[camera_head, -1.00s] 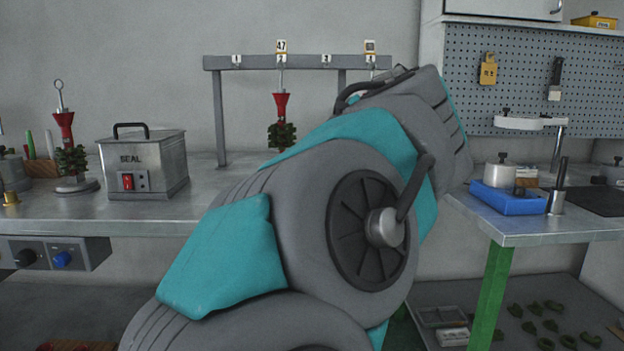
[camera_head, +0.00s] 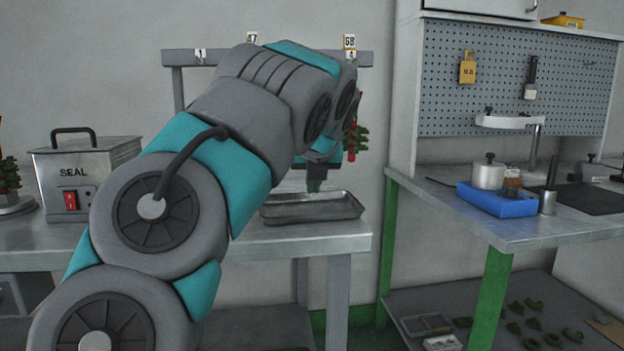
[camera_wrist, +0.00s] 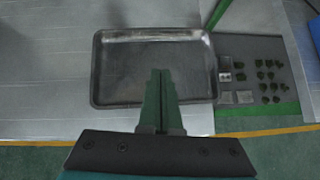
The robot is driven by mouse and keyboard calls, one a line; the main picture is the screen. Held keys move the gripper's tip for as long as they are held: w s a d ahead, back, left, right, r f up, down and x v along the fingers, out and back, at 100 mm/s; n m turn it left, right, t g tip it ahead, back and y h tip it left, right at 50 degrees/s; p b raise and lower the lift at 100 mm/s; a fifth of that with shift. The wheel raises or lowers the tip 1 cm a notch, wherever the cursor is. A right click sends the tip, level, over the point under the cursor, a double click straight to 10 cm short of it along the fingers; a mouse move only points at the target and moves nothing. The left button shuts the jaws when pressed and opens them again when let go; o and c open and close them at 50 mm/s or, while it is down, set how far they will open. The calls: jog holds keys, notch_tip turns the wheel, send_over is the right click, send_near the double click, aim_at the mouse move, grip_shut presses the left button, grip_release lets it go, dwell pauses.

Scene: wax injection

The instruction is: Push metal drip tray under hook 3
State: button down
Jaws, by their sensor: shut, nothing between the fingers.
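The metal drip tray (camera_head: 315,216) is a shallow grey rectangle on the left bench, close to its right end. In the wrist view the tray (camera_wrist: 120,68) lies below my gripper (camera_wrist: 159,73), whose green fingers are closed together and empty. The fingertips overlap the tray's interior; I cannot tell whether they touch it. In the head view my gripper (camera_head: 314,186) points down at the tray's back part. My arm hides hook 3 and the middle of the rack.
A red-and-green wax tree (camera_head: 357,136) hangs at the rack's right end, partly behind my arm. A separate right bench (camera_head: 460,220) holds a blue tray (camera_head: 497,200). A gap separates the benches.

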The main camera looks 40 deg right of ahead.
aim_at(310, 198)
jog(key=x, duration=0.5)
jog(key=shift+w+d+f+b, duration=0.1)
jog(key=shift+d+f+b, duration=0.05)
jog(key=shift+f+b, duration=0.15)
jog(key=shift+w+d, duration=0.95)
jog(key=shift+w, duration=0.3)
jog(key=shift+w+d, duration=0.35)
jog(key=shift+w, duration=0.15)
jog(key=shift+r, duration=0.1)
